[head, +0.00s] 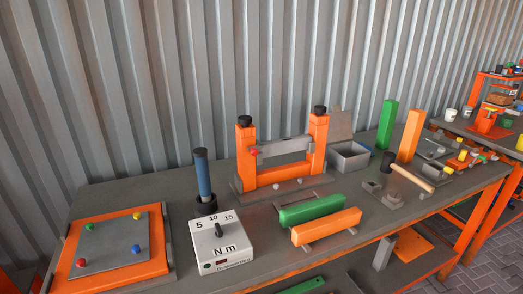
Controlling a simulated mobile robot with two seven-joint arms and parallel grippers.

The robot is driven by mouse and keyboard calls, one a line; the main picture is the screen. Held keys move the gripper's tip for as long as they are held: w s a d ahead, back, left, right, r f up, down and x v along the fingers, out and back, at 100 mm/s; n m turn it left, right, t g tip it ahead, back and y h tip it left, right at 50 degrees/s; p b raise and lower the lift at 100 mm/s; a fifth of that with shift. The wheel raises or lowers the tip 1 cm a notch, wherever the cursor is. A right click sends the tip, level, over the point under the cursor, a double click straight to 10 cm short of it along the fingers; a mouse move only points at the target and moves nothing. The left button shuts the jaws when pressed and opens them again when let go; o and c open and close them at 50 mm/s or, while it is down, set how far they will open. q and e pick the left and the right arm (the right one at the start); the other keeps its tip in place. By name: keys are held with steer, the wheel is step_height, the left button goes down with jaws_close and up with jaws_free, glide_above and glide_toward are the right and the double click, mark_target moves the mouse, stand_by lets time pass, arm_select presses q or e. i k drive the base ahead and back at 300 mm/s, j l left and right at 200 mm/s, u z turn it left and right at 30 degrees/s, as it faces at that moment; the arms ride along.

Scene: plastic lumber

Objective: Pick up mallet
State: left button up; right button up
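A mallet lies toward the right end of the grey workbench (130,196), with its pale wooden handle (413,179) slanting down to the right. A dark cylinder (388,160) at the handle's upper left end looks like its head. Small grey blocks lie close beside and below the head, and I cannot tell whether the mallet rests on them. Neither of my grippers is in view.
Green (387,124) and orange (410,135) posts stand behind the mallet. An open grey box (349,156) and an orange press frame (246,160) stand left of it. Green (311,209) and orange (327,226) bars lie nearer. A torque tester (222,241) is at front left.

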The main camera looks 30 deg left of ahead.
mark_target(387, 165)
steer(key=i+l+u, duration=0.25)
steer(key=i+l, duration=0.7)
steer(key=l, duration=0.15)
